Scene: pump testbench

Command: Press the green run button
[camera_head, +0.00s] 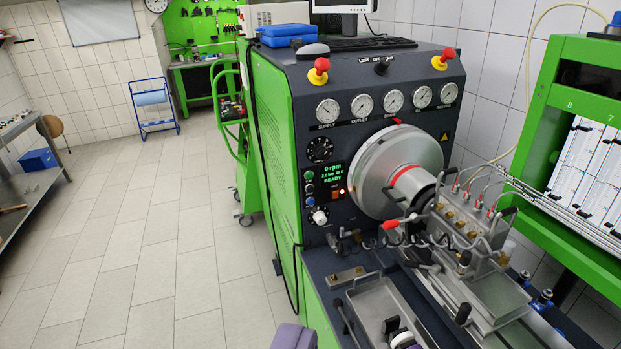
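The green run button (308,175) is a small round green button on the dark front panel of the test bench (290,130). It is at the top of a short column of small controls, just left of the green-lit display (334,174), which reads 0 rpm and READY. Below it are a dark button (309,189) and a light knob (320,217). Nothing covers the green button. Whether it is pressed is too small to tell. I cannot make out my gripper in this view, and nothing touches the button.
Right of the display is a large metal disc (372,178) with a shaft towards the pump fixture (465,230). Two red emergency knobs (319,70) (443,58) stick out above. A metal tray (375,305) lies in front. A purple-grey object (293,337) shows at the bottom edge. Left floor is clear.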

